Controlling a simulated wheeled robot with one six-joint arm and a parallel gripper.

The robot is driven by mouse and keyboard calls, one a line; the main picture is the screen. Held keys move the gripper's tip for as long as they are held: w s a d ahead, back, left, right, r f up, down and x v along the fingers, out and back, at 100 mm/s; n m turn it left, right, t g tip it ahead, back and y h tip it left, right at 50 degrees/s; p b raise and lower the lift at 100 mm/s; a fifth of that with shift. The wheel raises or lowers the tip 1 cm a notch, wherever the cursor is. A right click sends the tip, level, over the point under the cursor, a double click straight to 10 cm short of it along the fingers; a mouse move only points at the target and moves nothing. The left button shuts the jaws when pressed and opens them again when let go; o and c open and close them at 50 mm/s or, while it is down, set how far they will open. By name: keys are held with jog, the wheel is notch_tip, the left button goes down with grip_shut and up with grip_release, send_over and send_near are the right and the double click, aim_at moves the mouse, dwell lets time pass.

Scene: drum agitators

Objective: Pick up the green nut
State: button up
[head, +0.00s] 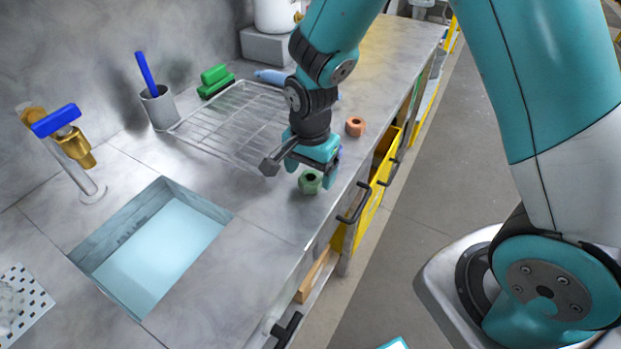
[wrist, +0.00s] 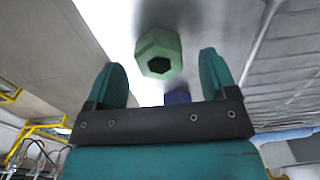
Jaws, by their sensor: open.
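The green nut (head: 310,182) lies on the grey counter near its front edge, to the right of the sink. In the head view my gripper (head: 308,172) is just above and beside it, pointing down, with part of the nut showing below it. In the wrist view the green nut (wrist: 159,53) shows its dark hexagonal hole, between and beyond the two teal fingertips of my open gripper (wrist: 164,75). The fingers look apart from the nut, and nothing is held.
A blue nut (wrist: 177,97) is partly hidden behind my gripper. An orange nut (head: 355,126) stands farther back on the counter. A wire rack (head: 225,120) lies behind my gripper, and the sink (head: 150,250) opens at left. Drawer handles (head: 352,205) jut from the counter front.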

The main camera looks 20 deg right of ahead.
jog(key=shift+f, duration=1.2)
jog(key=c, duration=1.2)
jog(key=shift+r, duration=0.1)
